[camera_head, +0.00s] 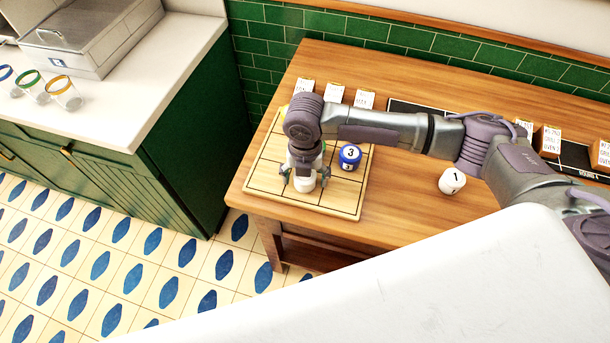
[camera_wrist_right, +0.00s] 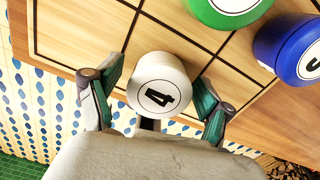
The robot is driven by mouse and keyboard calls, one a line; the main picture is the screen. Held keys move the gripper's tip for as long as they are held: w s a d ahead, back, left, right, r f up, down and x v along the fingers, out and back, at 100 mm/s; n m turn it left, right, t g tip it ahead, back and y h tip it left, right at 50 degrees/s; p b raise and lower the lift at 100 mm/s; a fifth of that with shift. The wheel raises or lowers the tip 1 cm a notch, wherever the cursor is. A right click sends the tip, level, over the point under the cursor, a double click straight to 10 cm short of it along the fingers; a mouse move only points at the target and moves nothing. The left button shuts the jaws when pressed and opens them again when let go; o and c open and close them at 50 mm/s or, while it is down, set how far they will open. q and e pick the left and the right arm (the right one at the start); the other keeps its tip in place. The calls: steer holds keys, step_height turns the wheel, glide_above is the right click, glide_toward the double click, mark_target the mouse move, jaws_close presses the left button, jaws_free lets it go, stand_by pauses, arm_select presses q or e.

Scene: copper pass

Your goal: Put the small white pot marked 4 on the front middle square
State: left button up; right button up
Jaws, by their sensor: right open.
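The small white pot marked 4 (camera_wrist_right: 160,85) is between the two fingers of my right gripper (camera_wrist_right: 150,88) in the right wrist view. Gaps show between the pot and both fingers, which are open. In the head view the right gripper (camera_head: 305,180) points down at the front row of the wooden grid board (camera_head: 344,198), with the white pot (camera_head: 305,184) low between its fingers. The pot appears to stand on the front row around its middle square; the gripper partly hides that square. My left gripper is not in view.
A blue pot marked 3 (camera_head: 349,157) stands on the board, right of and behind the gripper. A green pot (camera_wrist_right: 230,8) is beside it. A white pot marked 1 (camera_head: 452,181) stands on the table to the right. Small label cards (camera_head: 364,99) stand behind the board.

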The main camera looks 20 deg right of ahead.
step_height(320, 180, up, 12)
steer(key=shift+f+b, duration=0.15)
steer(key=shift+b, duration=1.1)
steer(key=shift+r, duration=0.35)
